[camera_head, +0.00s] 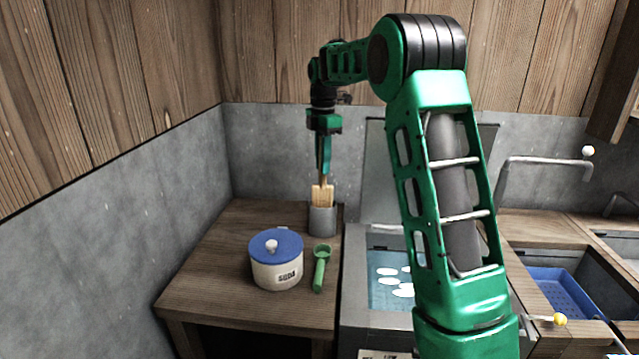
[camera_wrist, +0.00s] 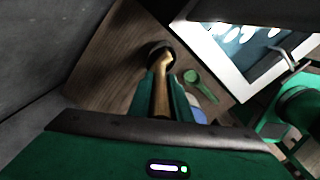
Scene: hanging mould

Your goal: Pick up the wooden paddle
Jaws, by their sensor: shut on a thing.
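The wooden paddle (camera_head: 322,196) stands upright at the back of the wooden counter, its lower part at or in a grey cylindrical holder (camera_head: 322,221). My gripper (camera_head: 325,172) comes down from above and is shut on the paddle's upper end. In the wrist view the paddle (camera_wrist: 161,95) runs between the two green fingers of my gripper (camera_wrist: 163,90) toward the dark holder (camera_wrist: 155,50). How deep the paddle sits in the holder is hidden.
A cream jar with a blue lid (camera_head: 276,262) and a green scoop (camera_head: 320,268) are on the counter (camera_head: 215,270) in front. An open basin with white discs (camera_head: 390,285) is to the right. Grey walls close off the left and back.

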